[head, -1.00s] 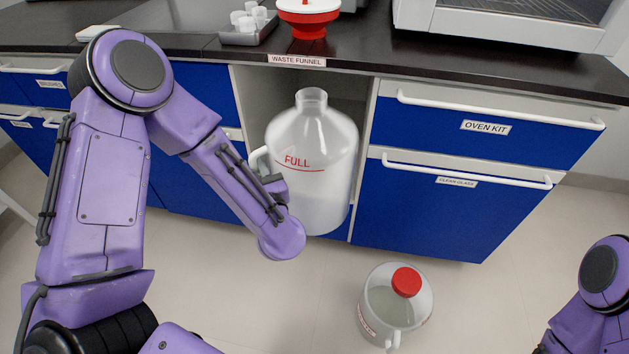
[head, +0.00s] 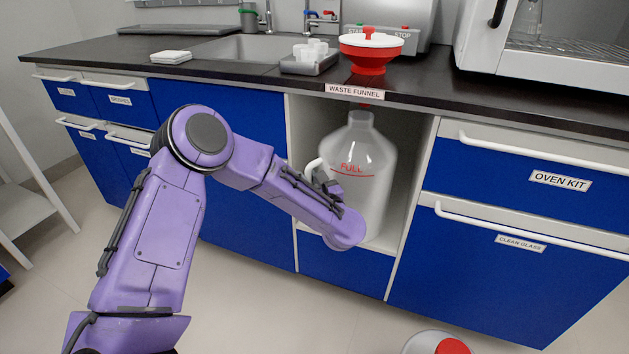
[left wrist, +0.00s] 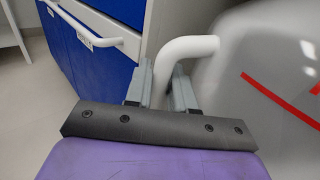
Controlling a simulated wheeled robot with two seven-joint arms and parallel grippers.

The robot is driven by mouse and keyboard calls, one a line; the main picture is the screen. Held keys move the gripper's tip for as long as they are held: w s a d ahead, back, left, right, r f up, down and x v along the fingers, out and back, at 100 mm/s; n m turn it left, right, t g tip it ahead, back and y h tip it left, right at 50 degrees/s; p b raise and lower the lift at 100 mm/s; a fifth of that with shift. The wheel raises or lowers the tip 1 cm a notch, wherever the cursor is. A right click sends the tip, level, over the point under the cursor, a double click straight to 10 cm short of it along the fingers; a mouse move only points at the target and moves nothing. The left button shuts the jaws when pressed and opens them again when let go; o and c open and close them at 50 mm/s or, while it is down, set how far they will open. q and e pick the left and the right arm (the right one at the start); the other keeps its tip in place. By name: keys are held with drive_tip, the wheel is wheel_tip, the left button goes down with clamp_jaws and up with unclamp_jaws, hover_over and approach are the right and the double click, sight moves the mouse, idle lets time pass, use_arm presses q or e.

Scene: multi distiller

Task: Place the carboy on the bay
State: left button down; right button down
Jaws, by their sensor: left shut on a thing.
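The carboy (head: 362,165) is a large translucent jug with an open neck, a white side handle and a red FULL line. It stands upright in the opening of the bay (head: 410,165), the open compartment under the waste funnel label. The arm hides its lower left, and I cannot tell if its base rests on the bay floor. My left gripper (head: 322,180) is shut on the handle. In the left wrist view, the fingers (left wrist: 162,85) flank the white handle (left wrist: 185,48), with the carboy wall (left wrist: 270,80) at right. My right gripper is out of view.
A red-and-white funnel (head: 370,52) stands on the black counter above the bay. Blue drawers (head: 515,210) flank the bay on the right.

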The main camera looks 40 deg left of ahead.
use_arm(q)
drive_tip(key=w, duration=0.2)
drive_tip(key=w+f+b, duration=0.1)
drive_tip(key=shift+w+a+f, duration=0.1)
drive_tip(key=shift+a, duration=0.3)
